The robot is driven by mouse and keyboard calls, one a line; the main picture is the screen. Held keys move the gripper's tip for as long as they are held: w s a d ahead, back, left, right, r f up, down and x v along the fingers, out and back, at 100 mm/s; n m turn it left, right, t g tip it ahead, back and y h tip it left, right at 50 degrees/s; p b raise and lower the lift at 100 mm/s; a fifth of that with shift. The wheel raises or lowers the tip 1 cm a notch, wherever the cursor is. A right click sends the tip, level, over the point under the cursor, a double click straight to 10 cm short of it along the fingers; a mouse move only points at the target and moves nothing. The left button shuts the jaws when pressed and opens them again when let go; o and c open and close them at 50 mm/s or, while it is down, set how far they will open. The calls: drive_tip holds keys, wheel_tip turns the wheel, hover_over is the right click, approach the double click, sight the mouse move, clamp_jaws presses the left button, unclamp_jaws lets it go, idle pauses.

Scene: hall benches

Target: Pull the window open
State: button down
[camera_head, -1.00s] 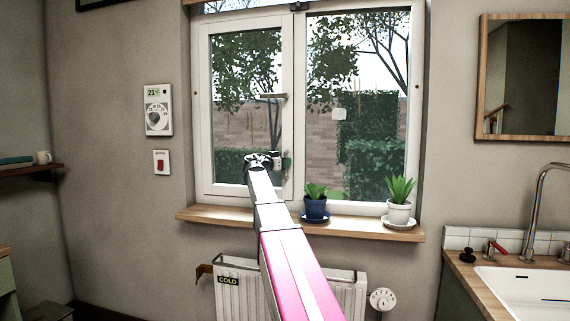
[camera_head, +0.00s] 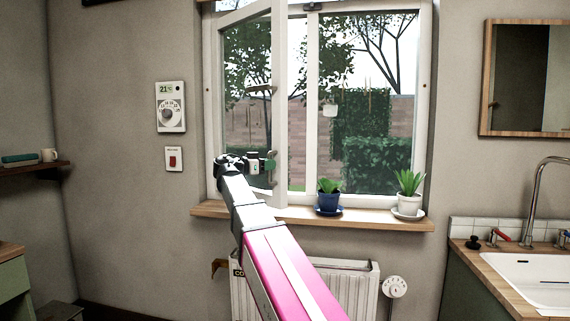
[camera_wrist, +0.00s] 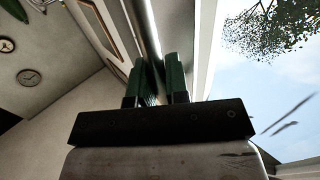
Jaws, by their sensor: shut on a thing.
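The window has a white frame, and its left sash (camera_head: 280,112) stands partly open, swung into the room. The sash is hinged at the left, with its free edge toward me. In the wrist view my gripper's green fingers (camera_wrist: 160,80) are closed around a pale upright bar, and open sky shows to the right. The exact spot of the grip is partly hidden by my arm in the head view.
A blue pot (camera_head: 328,200) and a white pot (camera_head: 408,200) with plants stand on the wooden sill (camera_head: 375,222), right of the sash. A radiator (camera_head: 340,285) is below. A thermostat (camera_head: 170,107) and red switch (camera_head: 174,159) are on the left wall.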

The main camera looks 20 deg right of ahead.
drive_tip(key=s+v, duration=0.1)
drive_tip(key=v, duration=0.8)
drive_tip(key=shift+a, duration=0.2)
drive_tip(key=shift+s, duration=0.1)
drive_tip(key=c, duration=1.1)
unclamp_jaws()
drive_tip(key=shift+c, duration=0.2)
drive_tip(key=v, duration=1)
drive_tip(key=shift+a, duration=0.4)
